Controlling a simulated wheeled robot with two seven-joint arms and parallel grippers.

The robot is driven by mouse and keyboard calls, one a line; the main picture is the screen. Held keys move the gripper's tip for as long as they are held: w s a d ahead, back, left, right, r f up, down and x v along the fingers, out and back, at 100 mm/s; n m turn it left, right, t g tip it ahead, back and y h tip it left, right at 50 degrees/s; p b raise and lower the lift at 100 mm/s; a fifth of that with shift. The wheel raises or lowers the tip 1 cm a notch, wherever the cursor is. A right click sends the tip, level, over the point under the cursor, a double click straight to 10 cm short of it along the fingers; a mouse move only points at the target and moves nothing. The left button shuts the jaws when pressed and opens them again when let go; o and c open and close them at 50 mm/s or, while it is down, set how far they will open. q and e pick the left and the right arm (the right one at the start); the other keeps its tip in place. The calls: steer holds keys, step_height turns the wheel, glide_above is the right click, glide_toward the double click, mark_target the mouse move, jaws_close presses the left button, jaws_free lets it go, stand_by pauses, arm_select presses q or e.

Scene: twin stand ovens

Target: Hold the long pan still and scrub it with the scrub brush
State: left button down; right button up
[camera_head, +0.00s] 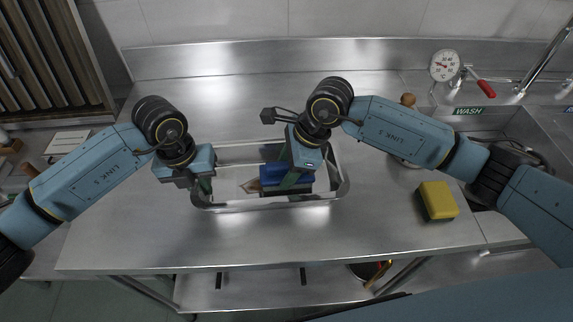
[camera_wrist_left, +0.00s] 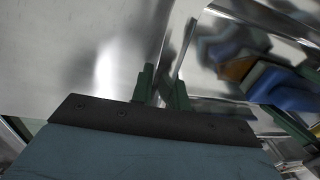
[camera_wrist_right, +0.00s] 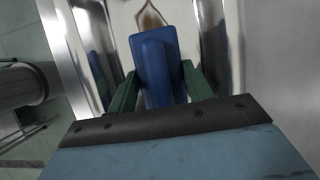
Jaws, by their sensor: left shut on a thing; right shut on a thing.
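The long pan (camera_head: 232,205) is a shiny steel tray on the steel table, and its wall also shows in the left wrist view (camera_wrist_left: 184,45). My left gripper (camera_head: 204,190) is shut on the pan's left rim; its green fingers straddle the wall in the left wrist view (camera_wrist_left: 162,92). The scrub brush has a blue block (camera_head: 272,175), seen also in the right wrist view (camera_wrist_right: 157,65), with a tan part at its end. My right gripper (camera_head: 293,183) is shut on the blue block inside the pan. The brush's underside is hidden.
A yellow and dark green sponge (camera_head: 438,200) lies on the table to the right. A sink (camera_head: 500,125) with a WASH label and a dial gauge (camera_head: 444,65) are at the right. The table front and back left are clear.

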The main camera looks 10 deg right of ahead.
mark_target(262, 174)
steer(key=shift+f, duration=0.4)
steer(key=shift+a, duration=0.1)
steer(key=shift+w+a+f, duration=0.15)
steer(key=shift+a, duration=1.7)
steer(key=shift+w+a, duration=0.15)
steer(key=shift+a, duration=1.75)
steer(key=shift+w, duration=0.1)
steer(key=shift+d, duration=1.1)
steer(key=shift+s+d+f, duration=0.1)
steer(key=shift+s+d, duration=0.1)
steer(key=shift+d, duration=0.8)
steer(key=shift+s+d, duration=0.15)
steer(key=shift+d, duration=0.85)
steer(key=shift+s+d, duration=0.15)
steer(key=shift+d, duration=0.95)
steer(key=shift+w+a+r, duration=0.1)
steer(key=shift+w+a, duration=0.05)
steer(key=shift+a, duration=0.85)
steer(key=shift+w+a+r, duration=0.1)
steer(key=shift+a, duration=0.95)
steer(key=shift+w+a+r, duration=0.1)
steer(key=shift+w+a, duration=0.05)
steer(key=shift+a, duration=0.85)
